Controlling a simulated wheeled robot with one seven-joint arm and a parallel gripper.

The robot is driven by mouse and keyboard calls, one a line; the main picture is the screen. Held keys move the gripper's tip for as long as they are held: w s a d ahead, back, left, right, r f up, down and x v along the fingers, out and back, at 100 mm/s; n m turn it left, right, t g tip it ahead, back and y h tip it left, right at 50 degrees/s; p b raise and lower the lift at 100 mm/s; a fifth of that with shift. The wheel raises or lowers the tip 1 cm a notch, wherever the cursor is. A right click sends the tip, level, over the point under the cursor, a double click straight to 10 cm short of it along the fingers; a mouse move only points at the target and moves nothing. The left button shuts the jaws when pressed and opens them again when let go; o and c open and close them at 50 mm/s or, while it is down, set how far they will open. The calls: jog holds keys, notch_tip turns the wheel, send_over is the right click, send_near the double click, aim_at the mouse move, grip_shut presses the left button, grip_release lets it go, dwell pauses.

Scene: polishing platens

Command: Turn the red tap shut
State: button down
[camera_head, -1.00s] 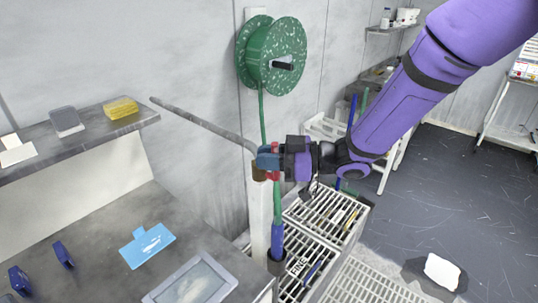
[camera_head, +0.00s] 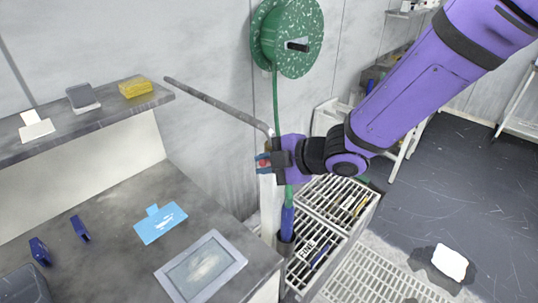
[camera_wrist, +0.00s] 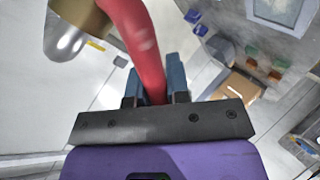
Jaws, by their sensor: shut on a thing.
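The red tap (camera_wrist: 140,42) shows in the wrist view as a curved red handle running down between the two blue fingertips of my gripper (camera_wrist: 155,82). My gripper is shut on the red handle. A brass-coloured body with a rounded silver part (camera_wrist: 72,30) is beside the handle at the upper left. In the head view my gripper (camera_head: 264,160) is at the tap, below the end of a long grey pipe (camera_head: 215,102). Only a small spot of red shows there; my gripper hides most of the tap.
A green hose reel (camera_head: 290,38) hangs on the wall above the tap, its green hose running down behind my gripper. A shelf (camera_head: 80,125) and a grey bench (camera_head: 120,240) are at the left. Slatted racks (camera_head: 312,225) stand below; open floor is at the right.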

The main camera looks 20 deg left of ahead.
jog(key=shift+s+f+n+t+h, duration=0.2)
jog(key=shift+f+n+t+h, duration=0.7)
jog(key=shift+f+n+t, duration=0.9)
jog(key=shift+f, duration=0.1)
jog(key=c, duration=1.1)
grip_release()
jog(key=v, duration=1)
jog(key=shift+d+r, duration=0.25)
jog(key=shift+s, duration=0.15)
